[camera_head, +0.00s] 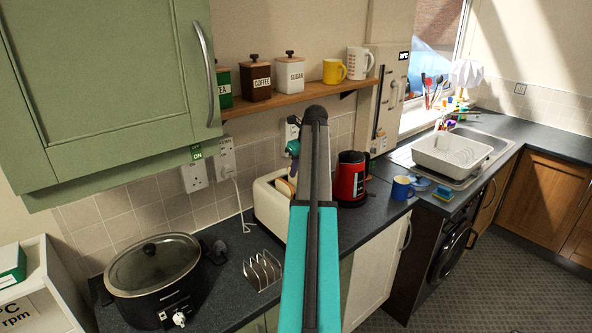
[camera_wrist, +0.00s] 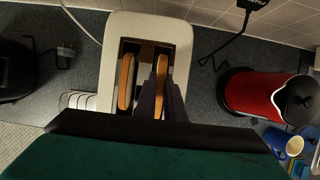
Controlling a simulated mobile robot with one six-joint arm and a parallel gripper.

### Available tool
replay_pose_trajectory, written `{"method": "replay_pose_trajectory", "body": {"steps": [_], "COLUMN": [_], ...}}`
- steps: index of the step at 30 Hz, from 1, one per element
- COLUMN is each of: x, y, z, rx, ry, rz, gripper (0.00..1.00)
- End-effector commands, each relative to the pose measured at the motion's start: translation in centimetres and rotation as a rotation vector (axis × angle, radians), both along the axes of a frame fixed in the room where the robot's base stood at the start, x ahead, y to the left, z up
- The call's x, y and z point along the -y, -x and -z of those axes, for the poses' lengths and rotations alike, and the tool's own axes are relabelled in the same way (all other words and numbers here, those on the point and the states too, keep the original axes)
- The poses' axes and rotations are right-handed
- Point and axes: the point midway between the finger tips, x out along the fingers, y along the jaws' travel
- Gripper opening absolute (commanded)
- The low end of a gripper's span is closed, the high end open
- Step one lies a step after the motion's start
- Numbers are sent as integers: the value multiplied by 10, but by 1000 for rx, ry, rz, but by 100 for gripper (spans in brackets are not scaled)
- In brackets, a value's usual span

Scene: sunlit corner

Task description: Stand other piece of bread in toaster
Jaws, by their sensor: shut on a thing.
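The cream toaster (camera_head: 272,206) stands on the dark worktop, partly hidden behind my arm. In the wrist view the toaster (camera_wrist: 117,33) shows from above with two long slots. One piece of bread (camera_wrist: 126,82) stands on edge in the left slot. The other piece of bread (camera_wrist: 161,72) is upright at the right slot, and my gripper (camera_wrist: 155,98) is shut on it. Its lower edge is hidden, so I cannot tell how deep it sits. In the head view my arm hides most of the gripper, and a little bread (camera_head: 284,187) shows over the toaster.
A red kettle (camera_head: 350,178) stands right of the toaster, with a blue mug (camera_head: 402,188) beyond. A metal toast rack (camera_head: 262,271) stands in front, and a black slow cooker (camera_head: 154,272) is at left. A wooden shelf (camera_head: 300,96) with canisters hangs above.

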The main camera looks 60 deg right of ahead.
Motion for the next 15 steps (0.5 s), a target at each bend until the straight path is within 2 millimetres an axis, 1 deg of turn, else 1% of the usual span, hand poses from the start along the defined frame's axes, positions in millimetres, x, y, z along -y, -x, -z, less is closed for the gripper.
{"method": "replay_pose_trajectory", "body": {"steps": [4,5,6,8,9,15], "x": [0,0,0,0,0,0], "y": [0,0,0,0,0,-1], "z": [0,0,0,0,0,0], "rx": [0,0,0,0,0,0], "ry": [0,0,0,0,0,0], "rz": [0,0,0,0,0,-1], "gripper": [0,11,17,28,31,31]}}
